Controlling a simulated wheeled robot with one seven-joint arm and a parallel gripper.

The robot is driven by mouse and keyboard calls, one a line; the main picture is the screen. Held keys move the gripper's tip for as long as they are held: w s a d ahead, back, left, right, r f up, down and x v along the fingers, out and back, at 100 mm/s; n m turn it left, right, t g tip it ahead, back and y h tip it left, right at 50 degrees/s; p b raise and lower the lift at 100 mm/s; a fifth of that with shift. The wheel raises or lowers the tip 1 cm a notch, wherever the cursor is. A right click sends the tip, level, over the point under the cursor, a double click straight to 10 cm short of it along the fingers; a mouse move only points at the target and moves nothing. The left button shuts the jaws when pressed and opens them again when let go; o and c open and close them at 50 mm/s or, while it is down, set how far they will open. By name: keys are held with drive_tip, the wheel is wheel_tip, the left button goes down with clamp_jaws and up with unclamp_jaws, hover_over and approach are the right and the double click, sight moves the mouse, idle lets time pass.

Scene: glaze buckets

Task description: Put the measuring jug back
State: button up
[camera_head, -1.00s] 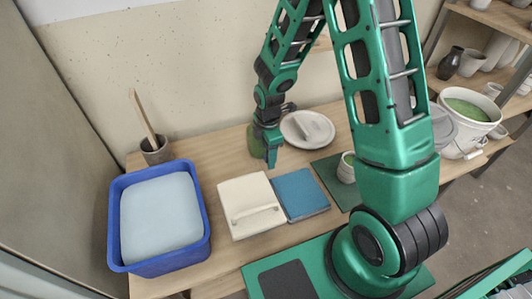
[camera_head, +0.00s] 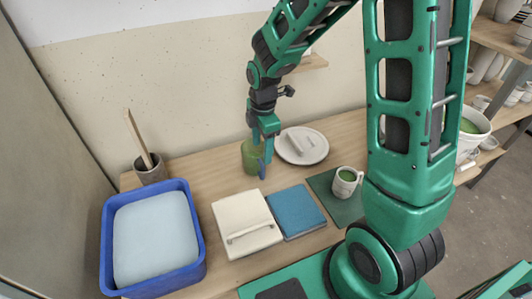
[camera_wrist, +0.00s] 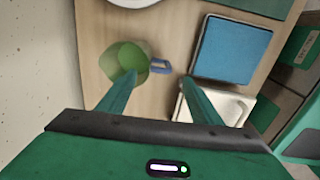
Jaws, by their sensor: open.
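The measuring jug (camera_head: 251,157) looks green, with a blue handle, and stands upright on the wooden table near the wall. My gripper (camera_head: 266,150) points down just in front of it and to the right, partly hiding it. In the wrist view I look down into the jug (camera_wrist: 126,58), and its blue handle points right. My gripper (camera_wrist: 158,80) is open there; the left fingertip overlaps the jug's near side and the handle shows between the fingers. Nothing is held. Whether a finger touches the jug I cannot tell.
A white round lid or plate (camera_head: 317,153) lies right of the jug. A white box (camera_head: 243,213) and blue block (camera_head: 291,223) lie nearer. A blue tub (camera_head: 106,245) and pot with a stick (camera_head: 151,172) are left; a mug (camera_head: 345,188) sits on a green mat (camera_head: 325,187) right.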

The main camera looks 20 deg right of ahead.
drive_tip(key=s+d+r+m, duration=1)
drive_tip(key=s+d+m, duration=0.3)
drive_tip(key=d, duration=0.1)
drive_tip(key=s+d+r+m, duration=0.1)
drive_tip(key=s+r+m, duration=0.1)
drive_tip(key=s+m, duration=0.4)
drive_tip(key=s+d+r+m, duration=0.1)
drive_tip(key=s+d+m, duration=0.1)
drive_tip(key=s+m, duration=0.3)
drive_tip(key=s, duration=0.3)
drive_tip(key=shift+s+d+r+m+g, duration=0.2)
drive_tip(key=shift+s+r+m+g, duration=0.1)
drive_tip(key=shift+r+m, duration=0.1)
drive_tip(key=shift+w+f, duration=0.25)
drive_tip(key=shift+w, duration=0.4)
